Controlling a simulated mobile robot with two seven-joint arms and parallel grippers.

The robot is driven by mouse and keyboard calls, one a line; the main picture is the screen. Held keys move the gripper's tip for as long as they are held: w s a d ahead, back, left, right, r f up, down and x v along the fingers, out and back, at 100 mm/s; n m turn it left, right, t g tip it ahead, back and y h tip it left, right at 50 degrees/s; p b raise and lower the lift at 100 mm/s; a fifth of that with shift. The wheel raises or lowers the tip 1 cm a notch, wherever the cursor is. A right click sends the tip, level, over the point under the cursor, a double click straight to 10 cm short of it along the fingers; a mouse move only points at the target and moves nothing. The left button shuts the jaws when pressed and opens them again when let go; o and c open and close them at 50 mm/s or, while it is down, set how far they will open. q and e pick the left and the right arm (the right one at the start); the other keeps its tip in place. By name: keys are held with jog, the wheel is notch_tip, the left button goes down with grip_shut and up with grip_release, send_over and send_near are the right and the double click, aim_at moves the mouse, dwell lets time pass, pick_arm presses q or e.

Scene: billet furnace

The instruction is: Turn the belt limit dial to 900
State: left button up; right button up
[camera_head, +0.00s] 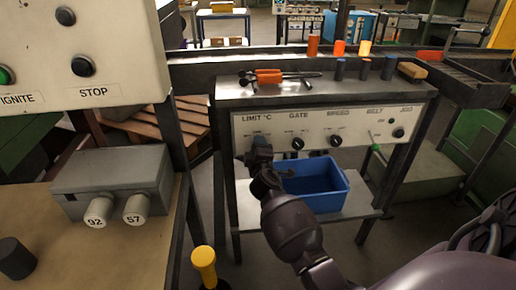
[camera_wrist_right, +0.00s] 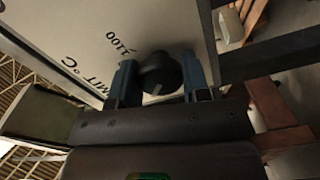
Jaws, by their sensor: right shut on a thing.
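The white panel (camera_head: 380,131) is labelled LIMIT °C, GATE, SPEED, BELT and JOG. The limit dial (camera_wrist_right: 160,70) is a black round knob at the panel's left end. A light mark shows on the knob in the right wrist view, and the print "1100" stands beside it; I cannot read the exact setting. My right gripper (camera_head: 258,152) is at this dial, its blue fingers on either side of the knob, shut on it. In the head view the gripper hides most of the dial. My left gripper is not in view.
A blue bin (camera_head: 318,187) stands on the shelf below the panel, close to my right arm. A grey box (camera_head: 115,184) and a yellow-topped lever (camera_head: 204,262) are to the left.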

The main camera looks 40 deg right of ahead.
jog(key=shift+r, duration=0.15)
jog(key=o, duration=0.9)
jog(key=p+v, duration=0.1)
jog(key=v, duration=0.9)
jog(key=shift+s+a, duration=0.25)
jog(key=shift+s, duration=0.05)
